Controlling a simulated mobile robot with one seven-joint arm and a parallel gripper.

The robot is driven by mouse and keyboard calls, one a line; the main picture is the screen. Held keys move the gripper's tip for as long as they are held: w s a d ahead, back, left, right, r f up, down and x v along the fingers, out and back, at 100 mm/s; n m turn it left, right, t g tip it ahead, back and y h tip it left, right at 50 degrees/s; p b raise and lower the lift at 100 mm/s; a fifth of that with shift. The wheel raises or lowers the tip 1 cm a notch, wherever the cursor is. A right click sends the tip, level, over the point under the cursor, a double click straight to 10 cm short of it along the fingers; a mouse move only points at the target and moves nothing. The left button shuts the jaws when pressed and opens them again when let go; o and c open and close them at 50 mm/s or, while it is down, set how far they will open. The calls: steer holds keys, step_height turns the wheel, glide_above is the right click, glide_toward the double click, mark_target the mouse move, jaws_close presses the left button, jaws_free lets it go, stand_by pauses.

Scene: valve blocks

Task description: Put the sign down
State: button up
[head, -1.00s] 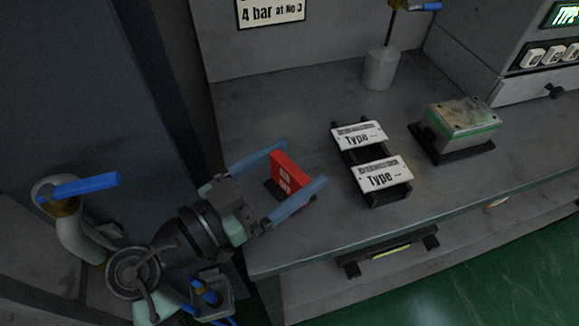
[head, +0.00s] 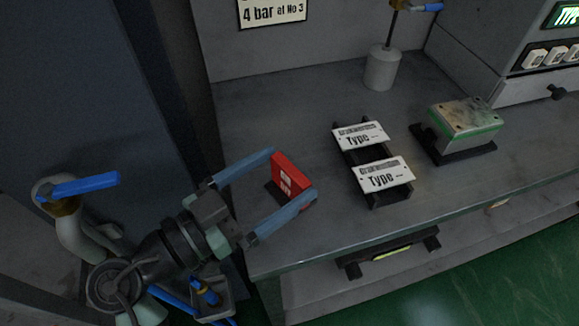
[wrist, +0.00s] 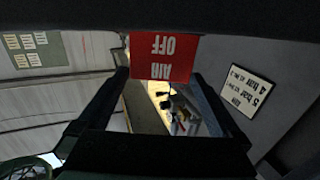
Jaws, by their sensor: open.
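The red sign (head: 291,181) stands upright on a dark foot at the left end of the grey bench (head: 310,232). In the wrist view the sign (wrist: 162,58) shows white letters upside down, "AIR OFF". My gripper (head: 292,174) is open, with one blue-grey finger on each side of the sign. In the wrist view the two dark fingers of my gripper (wrist: 160,80) are spread wide below and beside the sign. I cannot tell whether a finger touches it.
Two white "Type" plates (head: 385,175) lie on a black rack right of the sign. A green-edged metal block (head: 461,128) sits farther right. A grey cylinder with a rod (head: 381,70) stands behind. A blue-handled valve (head: 80,187) is at left.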

steer(key=v, duration=1)
steer(key=w+y, duration=0.1)
steer(key=w, duration=0.1)
steer(key=w+d+r+n, duration=0.1)
steer(key=w+y, duration=0.1)
steer(key=w, duration=0.1)
steer(key=shift+w+d+r+n+t+y+b, duration=0.25)
steer(key=shift+w+r+n+t+y+b, duration=0.05)
steer(key=shift+r+n+t, duration=0.1)
steer(key=w+d+r+n+t+y, duration=0.25)
steer(key=w+r, duration=0.25)
steer(key=r, duration=0.3)
steer(key=w+d+r+n+t+y, duration=0.1)
steer(key=w+r+n+t+y, duration=0.15)
steer(key=w+r+y, duration=0.4)
steer(key=s+d+r+n+t+y, duration=0.1)
steer(key=s+r+t, duration=0.4)
steer(key=r, duration=0.6)
steer(key=s+d+r+n+t+y, duration=0.1)
steer(key=s+d+r+t, duration=0.3)
steer(key=s+r, duration=0.4)
step_height(320, 180, up, 4)
steer(key=shift+r+n+t, duration=0.1)
steer(key=shift+n+t, duration=0.4)
steer(key=shift+n, duration=0.1)
steer(key=shift+d, duration=0.1)
